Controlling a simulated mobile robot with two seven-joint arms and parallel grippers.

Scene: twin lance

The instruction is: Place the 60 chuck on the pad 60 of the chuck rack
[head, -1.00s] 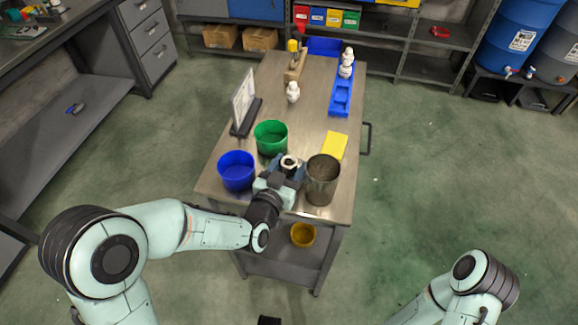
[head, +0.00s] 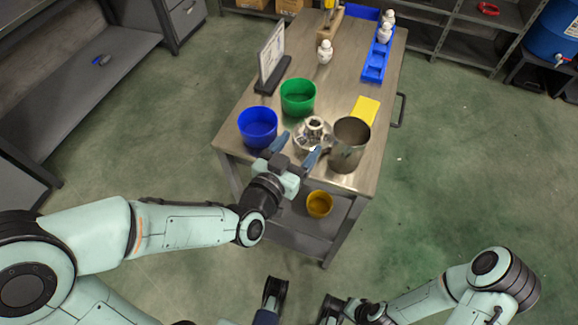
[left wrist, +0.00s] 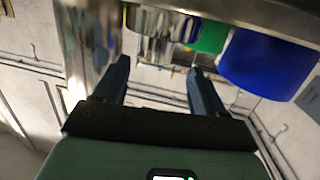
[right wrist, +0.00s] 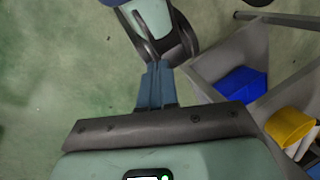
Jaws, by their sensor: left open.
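A silver flanged piece with a round hub (head: 314,128) stands on the table, between the green bin and the metal cup; I cannot read a size on it. My left gripper (head: 295,150) is open and empty, just in front of this piece, with its fingers pointing towards it. In the left wrist view its fingers (left wrist: 160,85) are spread, with shiny metal ahead of them. A blue rack (head: 376,66) at the table's far right holds white knobbed pieces (head: 386,32); pad labels are unreadable. My right gripper (right wrist: 156,85) is shut and empty, away from the table.
A blue bin (head: 258,127), a green bin (head: 298,97) and a metal cup (head: 349,145) stand close around the silver piece. A yellow pad (head: 366,110), a white piece (head: 325,52) and a sign (head: 272,55) are further back. A yellow bin (head: 319,204) is on the lower shelf.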

